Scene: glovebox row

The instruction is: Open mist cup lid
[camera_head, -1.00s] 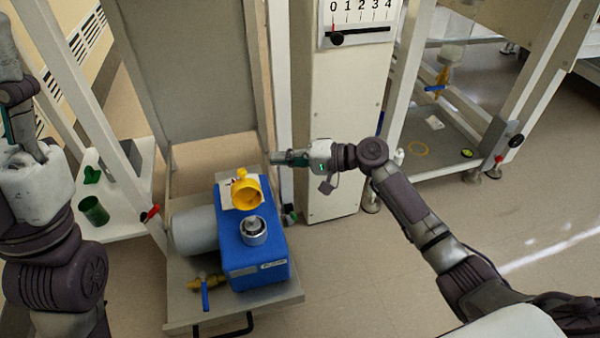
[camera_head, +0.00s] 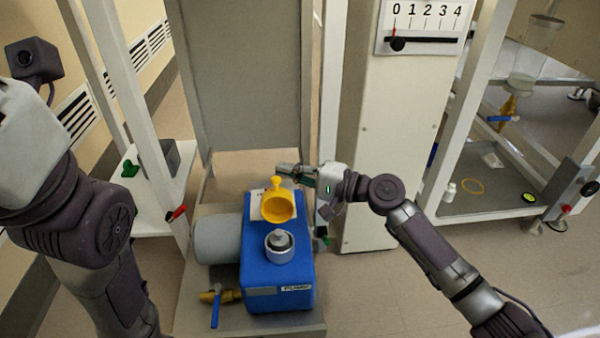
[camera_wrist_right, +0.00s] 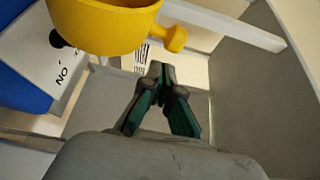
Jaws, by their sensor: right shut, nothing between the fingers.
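A yellow cup-shaped piece (camera_head: 278,206) with a short knobbed stem stands on the blue pump box (camera_head: 270,270), its round hollow facing the head camera. Its rim and knob also show at the top of the right wrist view (camera_wrist_right: 105,25). In front of it sits a silver round fitting (camera_head: 279,246) with a grey knob in its middle. My right gripper (camera_head: 287,170) is shut and empty just behind and right of the yellow knob, with a small gap in the wrist view. My left gripper's pale body (camera_head: 22,135) is at the left edge; its fingers do not show.
A grey cylinder (camera_head: 218,239) adjoins the box's left side. A brass valve with a blue handle (camera_head: 215,308) is at the front left. A pale upright cabinet with a 0–4 scale (camera_head: 425,28) stands right of the box. A grey panel (camera_head: 245,75) rises behind.

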